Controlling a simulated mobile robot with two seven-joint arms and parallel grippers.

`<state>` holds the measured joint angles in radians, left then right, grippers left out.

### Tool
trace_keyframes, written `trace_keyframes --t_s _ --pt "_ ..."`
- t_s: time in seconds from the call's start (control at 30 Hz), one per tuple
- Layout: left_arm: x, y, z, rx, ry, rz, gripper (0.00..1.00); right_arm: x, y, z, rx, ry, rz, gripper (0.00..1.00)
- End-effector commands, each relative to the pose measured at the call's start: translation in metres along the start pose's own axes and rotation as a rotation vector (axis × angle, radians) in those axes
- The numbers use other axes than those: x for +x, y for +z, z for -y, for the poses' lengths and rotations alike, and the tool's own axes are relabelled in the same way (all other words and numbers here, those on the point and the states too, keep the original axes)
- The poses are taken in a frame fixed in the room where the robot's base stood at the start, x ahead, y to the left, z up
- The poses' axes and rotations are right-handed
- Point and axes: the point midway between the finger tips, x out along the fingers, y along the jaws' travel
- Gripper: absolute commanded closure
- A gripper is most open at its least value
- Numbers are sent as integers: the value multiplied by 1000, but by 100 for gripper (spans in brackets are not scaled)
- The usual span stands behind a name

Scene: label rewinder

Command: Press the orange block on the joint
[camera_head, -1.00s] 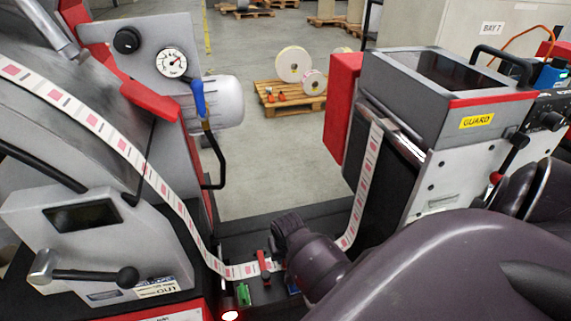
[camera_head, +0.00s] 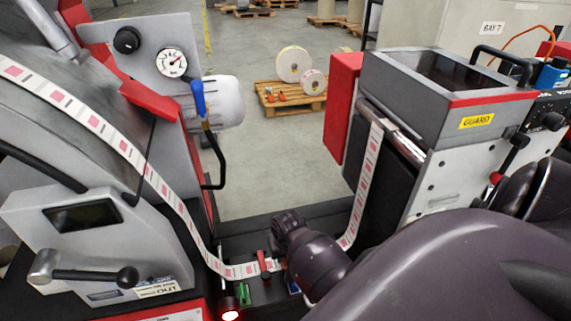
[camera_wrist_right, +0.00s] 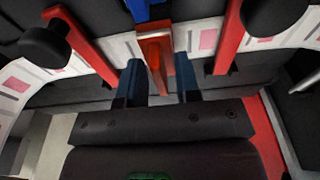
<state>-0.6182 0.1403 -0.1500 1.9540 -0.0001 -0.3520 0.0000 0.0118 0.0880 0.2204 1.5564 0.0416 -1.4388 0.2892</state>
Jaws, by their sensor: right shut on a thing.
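In the right wrist view, the orange block (camera_wrist_right: 155,62) stands between the two dark blue fingers of my right gripper (camera_wrist_right: 159,82), which is shut on it. The block is at the white label web (camera_wrist_right: 120,45), which runs across beneath it on both sides. The joint is not clearly visible; the block and fingers cover that part of the web. In the head view the web (camera_head: 238,270) passes low through the splice area, and my right wrist hides the block and fingertips. My left gripper is not in view.
Red clamp arms (camera_wrist_right: 85,45) and (camera_wrist_right: 228,38) cross the web on either side of my gripper, with a black knob (camera_wrist_right: 45,47) at the left one. A blue part (camera_wrist_right: 138,9) lies just beyond the block. The grey guard housing (camera_head: 440,85) stands at right.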

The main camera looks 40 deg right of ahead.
Motion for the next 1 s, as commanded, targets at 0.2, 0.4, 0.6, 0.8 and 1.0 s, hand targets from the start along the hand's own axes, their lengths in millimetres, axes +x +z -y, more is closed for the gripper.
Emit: trace_keyframes --t_s 0.2,0.4,0.6,0.8,1.0 --pt "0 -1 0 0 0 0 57 -15 -2 0 0 0 -1 94" --pt "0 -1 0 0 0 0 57 -27 -4 0 0 0 -1 94" --pt "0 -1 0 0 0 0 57 -37 -6 0 0 0 0 94" --pt "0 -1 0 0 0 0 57 -38 -6 0 0 0 0 94" --pt "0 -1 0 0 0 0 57 -38 -6 0 0 0 0 94"
